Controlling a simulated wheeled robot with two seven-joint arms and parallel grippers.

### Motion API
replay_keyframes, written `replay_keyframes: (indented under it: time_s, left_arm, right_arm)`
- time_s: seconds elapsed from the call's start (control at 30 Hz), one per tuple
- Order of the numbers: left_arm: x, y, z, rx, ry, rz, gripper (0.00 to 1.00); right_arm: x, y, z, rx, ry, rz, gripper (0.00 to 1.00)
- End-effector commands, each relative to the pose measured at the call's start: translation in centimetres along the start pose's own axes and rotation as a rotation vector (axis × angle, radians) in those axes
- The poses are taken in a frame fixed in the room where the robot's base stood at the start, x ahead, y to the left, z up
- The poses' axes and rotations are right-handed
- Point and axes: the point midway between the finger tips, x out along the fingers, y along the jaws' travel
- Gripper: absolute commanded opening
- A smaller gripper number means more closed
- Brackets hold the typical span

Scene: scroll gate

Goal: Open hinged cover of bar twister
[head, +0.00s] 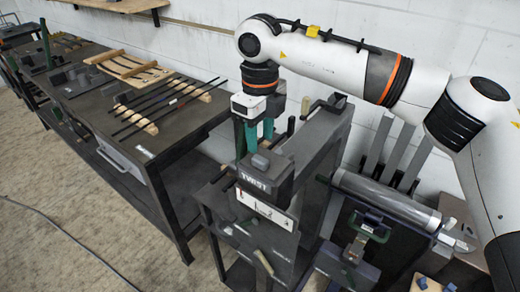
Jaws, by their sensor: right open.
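The bar twister (283,199) is a dark machine on a stand in the middle of the head view. Its dark cover (266,168), marked "TWIST", looks closed, though its hinge cannot be made out. A white panel with markings (264,210) is on the front below it. My right gripper (254,146) points down from above, with green fingers apart, just behind the cover's upper edge. I cannot tell whether the fingers touch the cover. I see nothing held between them. My left gripper is out of view.
A long dark workbench (160,135) on the left carries dark bars (165,98) on wooden supports. A metal roller (385,198) and a green-handled device (366,232) stand to the right. A white wall is close behind. Floor (80,240) is open at the lower left.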

Motion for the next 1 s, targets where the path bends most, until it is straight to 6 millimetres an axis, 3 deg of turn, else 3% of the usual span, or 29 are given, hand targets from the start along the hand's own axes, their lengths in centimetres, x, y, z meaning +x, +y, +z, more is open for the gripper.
replay_keyframes:
  time_s: [0.13, 0.4, 0.73, 0.77, 1.0]
  left_arm:
    - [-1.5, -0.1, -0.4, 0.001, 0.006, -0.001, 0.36]
    - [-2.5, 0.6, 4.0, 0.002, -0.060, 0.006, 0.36]
    - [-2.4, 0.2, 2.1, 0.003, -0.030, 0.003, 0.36]
    - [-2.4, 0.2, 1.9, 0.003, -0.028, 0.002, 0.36]
    - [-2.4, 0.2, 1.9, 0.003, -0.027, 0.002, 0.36]
  right_arm:
    - [2.7, 0.0, 0.0, 0.000, -0.003, -0.004, 0.42]
    - [6.0, 0.0, 0.0, 0.000, -0.001, -0.002, 0.42]
    - [6.6, 0.0, 0.0, 0.000, 0.001, -0.002, 0.42]
    - [6.6, 0.0, 0.0, 0.000, 0.001, -0.002, 0.40]
    - [6.5, 0.0, 0.0, 0.000, 0.001, -0.002, 0.01]
